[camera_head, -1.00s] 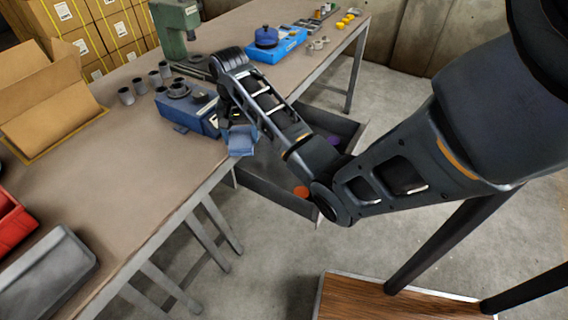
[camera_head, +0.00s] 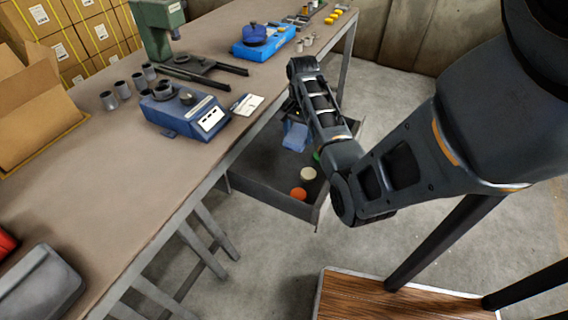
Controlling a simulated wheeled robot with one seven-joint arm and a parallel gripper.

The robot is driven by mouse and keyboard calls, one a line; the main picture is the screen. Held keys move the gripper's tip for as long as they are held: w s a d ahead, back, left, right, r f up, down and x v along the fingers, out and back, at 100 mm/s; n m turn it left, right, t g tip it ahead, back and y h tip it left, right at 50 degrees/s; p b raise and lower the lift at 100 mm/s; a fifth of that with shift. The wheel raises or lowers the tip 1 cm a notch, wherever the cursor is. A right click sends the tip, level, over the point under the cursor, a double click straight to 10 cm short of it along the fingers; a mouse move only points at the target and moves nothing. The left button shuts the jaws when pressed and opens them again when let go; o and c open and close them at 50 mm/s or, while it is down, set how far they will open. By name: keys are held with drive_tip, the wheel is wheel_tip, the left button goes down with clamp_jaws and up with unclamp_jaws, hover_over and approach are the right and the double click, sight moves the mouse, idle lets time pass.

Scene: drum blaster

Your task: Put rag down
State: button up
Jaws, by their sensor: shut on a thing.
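The rag (camera_head: 295,136) is a light blue cloth hanging from my gripper (camera_head: 294,116), at or above the open drawer (camera_head: 262,178) under the workbench. My gripper is shut on the rag, just off the bench's front edge, and is mostly hidden behind my own arm. I cannot tell whether the rag touches anything in the drawer.
The drawer holds an orange round thing (camera_head: 299,194) and a cream round thing (camera_head: 308,174). The workbench (camera_head: 130,180) carries a blue device (camera_head: 185,112), a white card (camera_head: 247,104), several grey cups (camera_head: 109,100) and a green machine (camera_head: 158,25). A cardboard box (camera_head: 40,120) stands at left.

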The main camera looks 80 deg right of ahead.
hover_over(281, 182)
wheel_tip(281, 182, down, 6)
drive_tip(key=shift+d+p, duration=0.15)
drive_tip(key=shift+p, duration=0.25)
drive_tip(key=shift+f, duration=2.05)
drive_tip(key=shift+f, duration=0.1)
drive_tip(key=o, duration=0.6)
drive_tip(key=shift+f, duration=0.1)
drive_tip(key=shift+o, duration=0.7)
wheel_tip(281, 182, up, 12)
drive_tip(key=shift+r+p, duration=0.2)
drive_tip(key=shift+p, duration=0.25)
